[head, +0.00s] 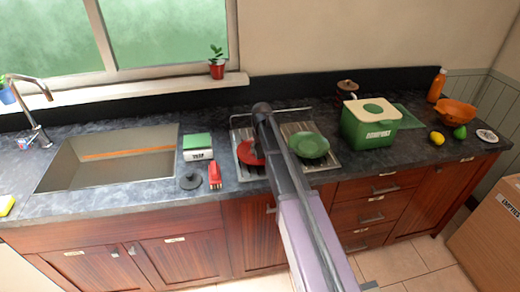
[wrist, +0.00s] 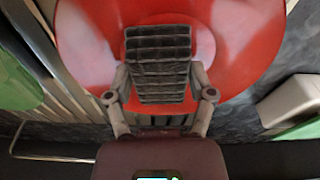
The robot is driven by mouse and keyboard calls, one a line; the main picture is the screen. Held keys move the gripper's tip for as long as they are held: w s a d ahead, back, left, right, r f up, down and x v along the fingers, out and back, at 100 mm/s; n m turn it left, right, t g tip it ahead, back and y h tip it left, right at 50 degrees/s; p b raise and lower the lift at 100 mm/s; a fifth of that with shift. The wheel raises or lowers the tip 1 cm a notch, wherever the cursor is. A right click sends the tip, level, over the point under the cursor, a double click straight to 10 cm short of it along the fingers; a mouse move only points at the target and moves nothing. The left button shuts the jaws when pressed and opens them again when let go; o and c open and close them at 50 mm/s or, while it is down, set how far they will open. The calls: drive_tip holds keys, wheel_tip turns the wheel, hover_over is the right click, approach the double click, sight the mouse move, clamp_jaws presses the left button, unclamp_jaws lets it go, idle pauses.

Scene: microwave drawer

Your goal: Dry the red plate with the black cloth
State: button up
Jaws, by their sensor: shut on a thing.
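The red plate (head: 248,153) lies in the metal dish rack left of the green plate in the head view, partly hidden by my arm. In the wrist view the red plate (wrist: 90,45) fills the upper middle, with pale patches on its surface. My gripper (wrist: 160,92) is shut on the black cloth (wrist: 158,58), a dark, ribbed block between the fingers. The cloth lies over the plate's middle in that view; whether it touches the plate I cannot tell. In the head view my arm hides the gripper and cloth.
The green plate (head: 309,145) lies right of the red plate, with the green compost bin (head: 370,124) beyond it.

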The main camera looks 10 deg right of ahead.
drive_tip(key=shift+a, duration=0.1)
drive_tip(key=shift+a, duration=0.25)
drive_tip(key=shift+r, duration=0.1)
wheel_tip(320, 180, up, 7)
drive_tip(key=p, duration=0.7)
idle(0.4)
drive_tip(key=shift+f+b, duration=0.3)
drive_tip(key=shift+f, duration=0.15)
